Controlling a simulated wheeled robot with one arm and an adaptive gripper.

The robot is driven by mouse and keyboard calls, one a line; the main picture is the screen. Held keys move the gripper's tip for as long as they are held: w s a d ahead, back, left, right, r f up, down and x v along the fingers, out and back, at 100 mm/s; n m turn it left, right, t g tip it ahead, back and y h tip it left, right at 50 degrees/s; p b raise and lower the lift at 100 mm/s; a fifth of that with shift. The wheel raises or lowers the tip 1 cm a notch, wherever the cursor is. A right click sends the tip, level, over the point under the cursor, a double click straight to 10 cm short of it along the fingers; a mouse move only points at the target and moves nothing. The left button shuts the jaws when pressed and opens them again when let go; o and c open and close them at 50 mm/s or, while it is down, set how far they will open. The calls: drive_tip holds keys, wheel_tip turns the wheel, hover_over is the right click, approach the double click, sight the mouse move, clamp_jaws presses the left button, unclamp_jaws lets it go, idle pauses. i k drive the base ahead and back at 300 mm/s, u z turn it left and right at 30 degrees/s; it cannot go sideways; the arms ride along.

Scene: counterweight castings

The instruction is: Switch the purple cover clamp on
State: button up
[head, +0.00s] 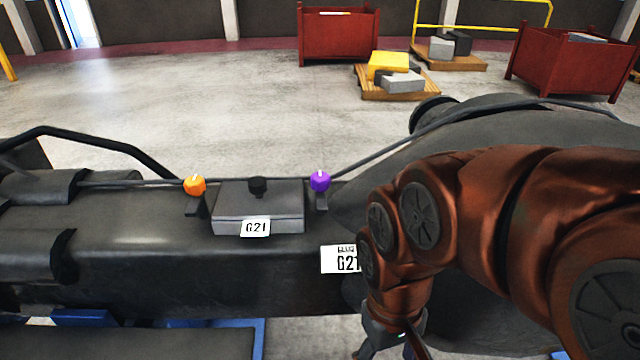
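The purple cover clamp (320,182) is a round knob with a white mark on top, on a small dark bracket at the right side of a grey box cover (259,206) labelled G21. An orange knob (195,186) stands on a similar bracket at the cover's left side. A black knob (257,186) sits on top of the cover. My gripper (392,346) is at the bottom edge, below and right of the purple clamp and apart from it. Its fingertips are cut off by the frame, so its opening is unclear.
The cover sits on a long dark casting (140,245). A dark cable (390,150) runs behind the purple clamp. A second label (340,259) is on the casting's front. Red bins (338,35) and pallets (400,94) stand far back on open floor.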

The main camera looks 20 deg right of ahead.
sight(321, 181)
drive_tip(key=u, duration=0.25)
drive_tip(key=k, duration=0.35)
drive_tip(key=u, duration=1.05)
drive_tip(key=k, duration=1)
drive_tip(key=z, duration=0.05)
drive_tip(key=i, duration=0.8)
drive_tip(key=z, duration=0.4)
